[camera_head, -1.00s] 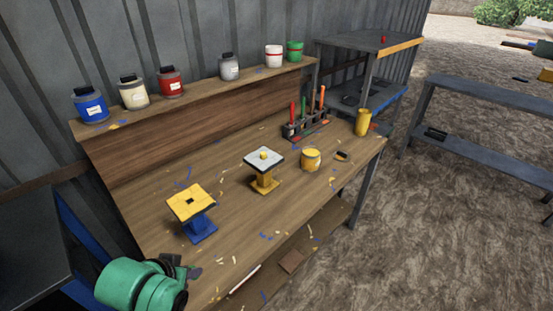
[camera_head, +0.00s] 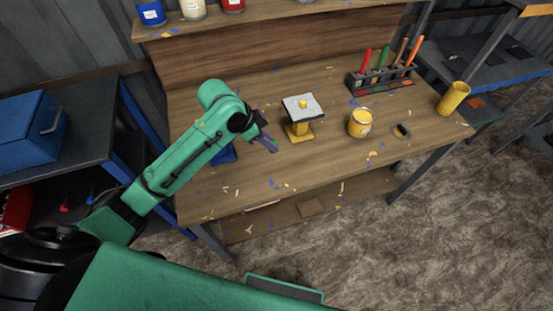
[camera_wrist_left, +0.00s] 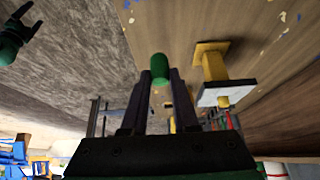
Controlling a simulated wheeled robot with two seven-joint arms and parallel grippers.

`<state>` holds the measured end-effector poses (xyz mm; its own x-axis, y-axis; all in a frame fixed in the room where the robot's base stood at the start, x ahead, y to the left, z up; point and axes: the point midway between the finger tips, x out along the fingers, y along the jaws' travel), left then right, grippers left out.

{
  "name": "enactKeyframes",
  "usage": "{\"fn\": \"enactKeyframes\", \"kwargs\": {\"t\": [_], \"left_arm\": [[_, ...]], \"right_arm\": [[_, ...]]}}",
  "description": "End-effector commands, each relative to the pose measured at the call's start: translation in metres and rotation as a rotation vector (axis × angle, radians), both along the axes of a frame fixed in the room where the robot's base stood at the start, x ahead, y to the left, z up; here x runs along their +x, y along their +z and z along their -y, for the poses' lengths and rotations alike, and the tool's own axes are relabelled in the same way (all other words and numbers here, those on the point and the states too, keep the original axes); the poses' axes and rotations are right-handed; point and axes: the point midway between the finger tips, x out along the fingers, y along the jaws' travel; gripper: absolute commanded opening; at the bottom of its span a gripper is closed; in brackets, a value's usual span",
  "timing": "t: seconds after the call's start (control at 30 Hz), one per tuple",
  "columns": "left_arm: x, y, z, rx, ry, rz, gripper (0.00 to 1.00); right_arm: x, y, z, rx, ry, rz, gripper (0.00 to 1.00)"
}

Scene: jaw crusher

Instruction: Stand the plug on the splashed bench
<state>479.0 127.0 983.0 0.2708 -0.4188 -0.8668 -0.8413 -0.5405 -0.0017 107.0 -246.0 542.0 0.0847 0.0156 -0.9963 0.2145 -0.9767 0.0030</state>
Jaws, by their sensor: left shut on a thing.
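My left gripper (camera_head: 267,143) reaches in over the paint-splashed bench (camera_head: 340,165), left of the white-topped stand. In the left wrist view its dark fingers (camera_wrist_left: 159,85) are shut on a small green rounded piece (camera_wrist_left: 159,67), apparently the plug, above the bench top. The piece is too small to make out in the head view.
A yellow tin (camera_head: 360,122), a dark ring-like item (camera_head: 401,131) and a tool rack (camera_head: 382,78) stand to the right. A yellow cup (camera_head: 453,98) is at the right end. A blue stand foot (camera_head: 226,154) shows behind my arm. The bench front is clear except for paint flecks.

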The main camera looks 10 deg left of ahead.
Motion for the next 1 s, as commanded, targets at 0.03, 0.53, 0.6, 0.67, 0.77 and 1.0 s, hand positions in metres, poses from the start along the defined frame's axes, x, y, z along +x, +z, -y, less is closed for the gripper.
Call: {"fn": "enactKeyframes", "kwargs": {"t": [0.03,0.53,0.6,0.67,0.77,1.0], "left_arm": [[-0.002,-0.016,0.001,-0.002,0.001,-0.008,0.00],[0.000,-0.129,0.001,0.000,0.001,0.000,0.00],[0.000,-0.133,0.001,0.000,0.001,0.002,0.00],[0.001,-0.133,0.001,0.000,0.000,0.003,0.00],[0.000,-0.133,0.001,0.000,0.000,0.002,0.00],[0.000,-0.135,0.001,0.000,0.001,0.002,0.58]], "right_arm": [[0.001,0.005,0.002,-0.003,0.001,0.001,0.90],[0.006,0.016,0.015,-0.020,-0.003,0.009,0.90],[0.006,0.016,0.015,-0.020,-0.003,0.009,0.90],[0.006,0.016,0.015,-0.020,-0.003,0.009,0.90],[0.006,0.016,0.015,-0.021,-0.002,0.009,0.90],[0.006,0.014,0.011,-0.014,-0.002,0.009,0.90]]}}
